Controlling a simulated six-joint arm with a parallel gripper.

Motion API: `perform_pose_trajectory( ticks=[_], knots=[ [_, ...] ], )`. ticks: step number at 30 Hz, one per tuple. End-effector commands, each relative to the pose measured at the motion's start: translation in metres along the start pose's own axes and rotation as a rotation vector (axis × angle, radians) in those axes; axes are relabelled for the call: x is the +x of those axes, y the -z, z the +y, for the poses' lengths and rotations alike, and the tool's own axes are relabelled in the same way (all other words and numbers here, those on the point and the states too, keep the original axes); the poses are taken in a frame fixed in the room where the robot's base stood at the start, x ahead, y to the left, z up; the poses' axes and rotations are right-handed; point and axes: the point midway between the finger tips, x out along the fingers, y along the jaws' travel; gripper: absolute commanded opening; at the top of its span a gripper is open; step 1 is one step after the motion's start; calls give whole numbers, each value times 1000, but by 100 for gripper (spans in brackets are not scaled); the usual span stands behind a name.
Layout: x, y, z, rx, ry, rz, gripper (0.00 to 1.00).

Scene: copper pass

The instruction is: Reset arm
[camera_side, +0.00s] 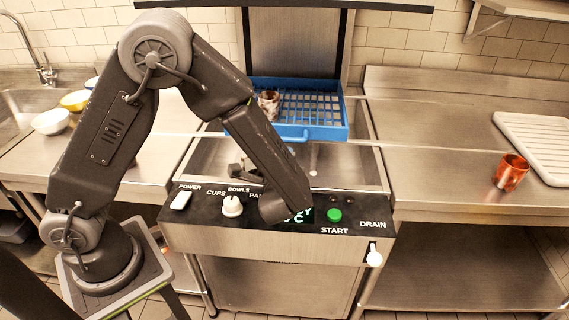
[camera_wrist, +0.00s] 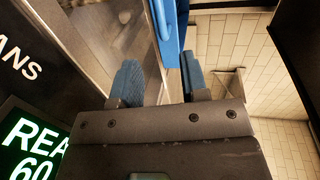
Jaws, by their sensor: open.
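My gripper (camera_wrist: 160,84) is open and empty in the wrist view, its two blue-padded fingers apart. In the side view my arm bends over the front control panel (camera_side: 350,227) of the dishwasher, and my gripper (camera_side: 240,170) shows only partly, behind the forearm and above the panel's back edge. In the wrist view the lit display (camera_wrist: 35,145) and part of the panel lettering lie at lower left, and the blue rack (camera_wrist: 170,30) is at the top, beyond the fingers.
The blue rack (camera_side: 335,132) holds a brown-and-white cup (camera_side: 268,103). A copper cup (camera_side: 511,173) stands on the right counter near a white ribbed board (camera_side: 540,145). Bowls (camera_side: 50,121) sit by the left sink. The raised hood (camera_side: 292,45) is above the rack. A white drain lever (camera_side: 374,257) hangs in front.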

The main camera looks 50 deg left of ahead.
Motion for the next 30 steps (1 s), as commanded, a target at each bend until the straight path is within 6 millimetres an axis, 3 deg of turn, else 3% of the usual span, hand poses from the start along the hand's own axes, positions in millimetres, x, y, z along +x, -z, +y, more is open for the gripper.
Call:
perform_pose_trajectory(
  ticks=[4, 8, 12, 15, 21, 30],
  knots=[
    [-2, -23, -16, -35, -50, -93, 41],
    [-14, -65, -39, -109, -177, -250, 41],
    [-40, -108, -54, -218, -371, -388, 41],
    [-63, -128, -62, -315, -517, -441, 41],
    [-114, -147, -75, -548, -794, -424, 41],
    [-171, -141, -106, -863, -1036, -202, 41]
  ],
)
